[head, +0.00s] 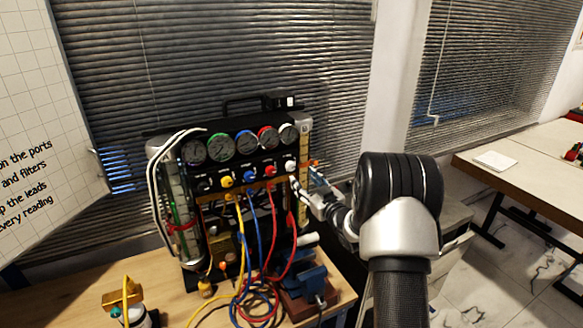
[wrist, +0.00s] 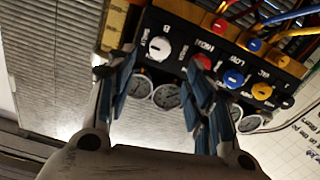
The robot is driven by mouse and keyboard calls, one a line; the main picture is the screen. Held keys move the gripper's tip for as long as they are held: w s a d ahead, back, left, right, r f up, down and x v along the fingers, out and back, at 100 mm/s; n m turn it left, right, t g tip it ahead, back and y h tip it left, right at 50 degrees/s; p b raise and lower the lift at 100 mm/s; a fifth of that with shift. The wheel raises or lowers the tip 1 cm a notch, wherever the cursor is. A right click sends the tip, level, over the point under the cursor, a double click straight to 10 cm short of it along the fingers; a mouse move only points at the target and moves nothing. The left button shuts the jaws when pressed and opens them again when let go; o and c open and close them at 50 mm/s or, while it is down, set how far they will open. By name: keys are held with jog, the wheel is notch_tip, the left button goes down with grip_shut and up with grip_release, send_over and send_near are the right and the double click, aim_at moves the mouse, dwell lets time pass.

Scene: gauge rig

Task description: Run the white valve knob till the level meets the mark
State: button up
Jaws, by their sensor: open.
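The white valve knob (head: 290,166) is at the right end of the knob row on the black gauge panel; in the wrist view it (wrist: 159,48) shows between my fingers, ahead of their tips. My gripper (head: 308,184) is open and empty, just right of and in front of the knob. In the wrist view its blue-padded fingers (wrist: 158,66) are spread either side of the knob, without clear contact. A clear tube (head: 181,205) with green inside and a red band (head: 181,227) stands at the rig's left. A yellow scale strip (head: 304,150) with an orange piece (head: 313,162) stands at its right. The exact level is too small to read.
The red knob (wrist: 203,62) is close to my right finger in the wrist view. Coloured hoses (head: 268,235) hang below the panel, and a blue vise (head: 305,282) stands below right. A bottle (head: 132,312) stands at the bench's front left.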

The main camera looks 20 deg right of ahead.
aim_at(292, 167)
jog(key=w, duration=1)
jog(key=shift+a, duration=0.2)
jog(key=shift+c, duration=0.5)
jog(key=c, duration=1)
